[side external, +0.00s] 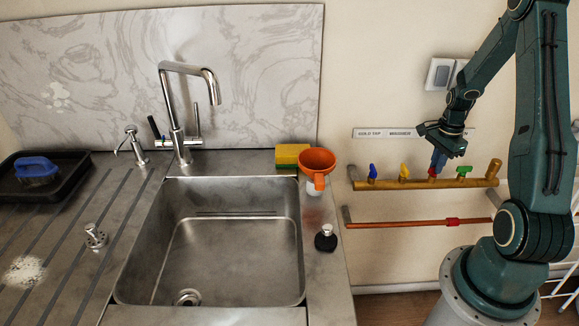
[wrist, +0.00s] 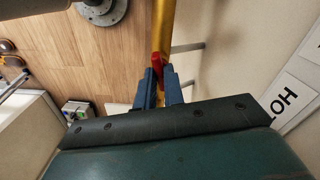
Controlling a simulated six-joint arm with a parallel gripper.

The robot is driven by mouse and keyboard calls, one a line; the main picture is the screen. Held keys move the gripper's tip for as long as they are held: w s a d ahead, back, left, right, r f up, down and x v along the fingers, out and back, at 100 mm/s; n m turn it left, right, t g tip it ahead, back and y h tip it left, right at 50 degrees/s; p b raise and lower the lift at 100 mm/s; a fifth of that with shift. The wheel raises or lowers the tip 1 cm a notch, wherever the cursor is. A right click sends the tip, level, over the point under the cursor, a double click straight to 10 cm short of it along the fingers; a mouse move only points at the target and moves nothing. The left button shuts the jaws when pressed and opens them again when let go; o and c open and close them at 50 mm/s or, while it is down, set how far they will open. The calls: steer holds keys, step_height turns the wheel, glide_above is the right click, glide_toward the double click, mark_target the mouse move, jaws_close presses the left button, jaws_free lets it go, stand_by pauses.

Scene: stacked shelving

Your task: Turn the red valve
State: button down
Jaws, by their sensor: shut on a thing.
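The red valve (wrist: 156,61) is a small red handle on a brass pipe (side external: 393,184) fixed along the wall. In the side view only a little red (side external: 432,171) shows under my gripper (side external: 438,160). In the wrist view my gripper (wrist: 159,80) has its blue fingers on either side of the red handle, shut on it. The fingers hide part of the handle. A blue valve (side external: 372,171) and a yellow valve (side external: 404,170) sit to its left on the pipe, and a green valve (side external: 463,171) to its right.
A copper pipe (side external: 395,224) with a red fitting runs below the brass one. A label strip (side external: 388,133) and a switch plate (side external: 439,74) are on the wall above. The sink (side external: 220,240), an orange funnel (side external: 317,161) and a sponge (side external: 291,155) are to the left.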

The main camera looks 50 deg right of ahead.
steer(key=shift+m, duration=1.6)
steer(key=c, duration=1.6)
jaws_free()
steer(key=shift+c, duration=0.2)
steer(key=shift+r, duration=0.1)
steer(key=shift+r, duration=2.4)
